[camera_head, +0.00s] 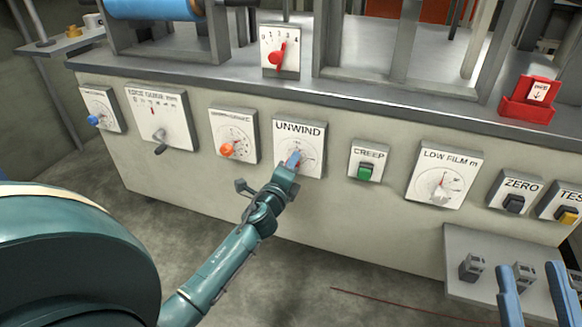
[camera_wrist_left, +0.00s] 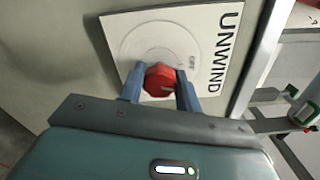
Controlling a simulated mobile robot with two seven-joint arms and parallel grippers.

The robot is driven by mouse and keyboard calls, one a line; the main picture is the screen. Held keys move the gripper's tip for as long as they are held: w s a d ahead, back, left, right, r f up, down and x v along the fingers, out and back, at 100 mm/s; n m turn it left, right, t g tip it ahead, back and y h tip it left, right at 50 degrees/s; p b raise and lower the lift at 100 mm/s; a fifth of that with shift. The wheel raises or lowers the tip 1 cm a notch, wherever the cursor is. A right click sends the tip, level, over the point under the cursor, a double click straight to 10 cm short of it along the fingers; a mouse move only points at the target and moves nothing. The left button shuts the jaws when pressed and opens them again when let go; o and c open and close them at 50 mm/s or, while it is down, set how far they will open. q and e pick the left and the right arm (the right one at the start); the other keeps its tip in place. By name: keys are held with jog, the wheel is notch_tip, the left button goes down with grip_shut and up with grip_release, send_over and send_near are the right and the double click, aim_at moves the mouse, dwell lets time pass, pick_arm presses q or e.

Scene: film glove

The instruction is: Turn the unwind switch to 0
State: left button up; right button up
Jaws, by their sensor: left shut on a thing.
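The white UNWIND plate (camera_head: 312,136) is on the front panel in the head view, with a dial face around its switch. The plate also shows in the wrist view (camera_wrist_left: 212,28). The unwind switch is a red knob (camera_wrist_left: 159,81) in the wrist view. My left gripper (camera_head: 293,160) is at the plate, with its blue fingers on either side of the knob and shut on it. In the head view the fingers mostly hide the knob. My right gripper (camera_head: 536,280) is open at the lower right, away from the panel.
An orange knob (camera_head: 227,149) on its own plate is left of UNWIND. The green CREEP button (camera_head: 365,172) and the LOW FILM dial (camera_head: 442,180) are to the right. A red-pointer dial (camera_head: 278,55) stands above. A grey shelf (camera_head: 462,240) with small items is at lower right.

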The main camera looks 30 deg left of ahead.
pick_arm(q)
jog(key=n, duration=0.2)
jog(key=shift+n, duration=0.8)
jog(key=o, duration=1)
jog(key=shift+c, duration=0.2)
jog(key=shift+s, duration=0.15)
pick_arm(e)
jog(key=shift+s+d, duration=0.1)
jog(key=shift+s, duration=0.05)
